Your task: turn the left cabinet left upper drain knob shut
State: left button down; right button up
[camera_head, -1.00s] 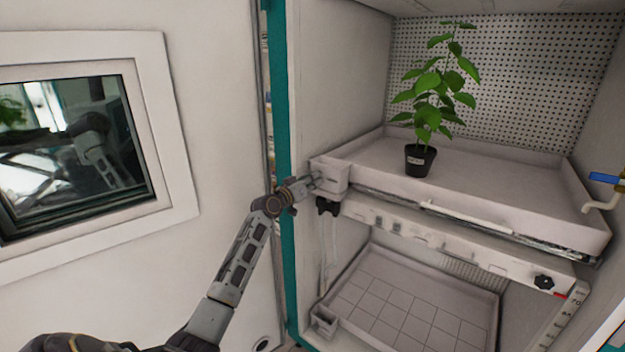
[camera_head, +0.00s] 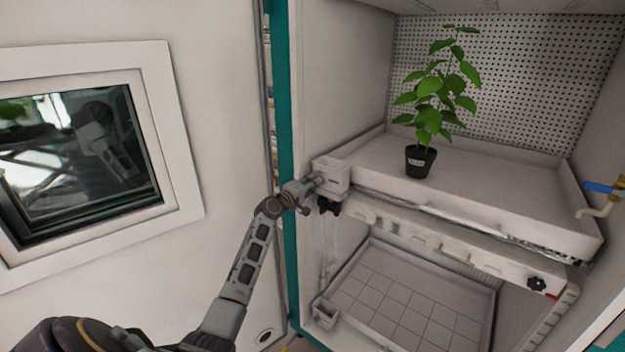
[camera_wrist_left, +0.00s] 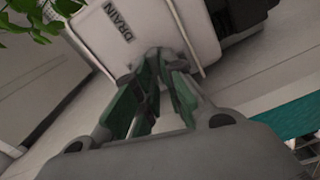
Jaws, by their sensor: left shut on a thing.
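The white drain box (camera_head: 331,174) sits at the front left corner of the upper tray. Its face, marked DRAIN, also shows in the left wrist view (camera_wrist_left: 122,22). My left gripper (camera_head: 316,182) is up against the front of this box. In the left wrist view its green-padded fingers (camera_wrist_left: 153,72) close together just below the lettering. They are shut on a small part there, which I take to be the drain knob; the fingers hide it almost wholly, so its angle cannot be told. My right gripper is not in view.
A potted plant (camera_head: 419,161) stands on the upper tray (camera_head: 490,197). A blue-handled tap (camera_head: 603,188) is at the right. A lower tray (camera_head: 345,290) lies below.

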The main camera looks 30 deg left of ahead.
pick_arm(q)
jog(key=shift+d+n+p, duration=0.1)
jog(key=shift+n+p, duration=0.5)
jog(key=shift+n, duration=0.8)
jog(key=c, duration=1.6)
grip_release()
jog(key=shift+o, duration=0.4)
jog(key=shift+w+f, duration=0.1)
jog(key=s, duration=1.2)
jog(key=shift+a, duration=0.45)
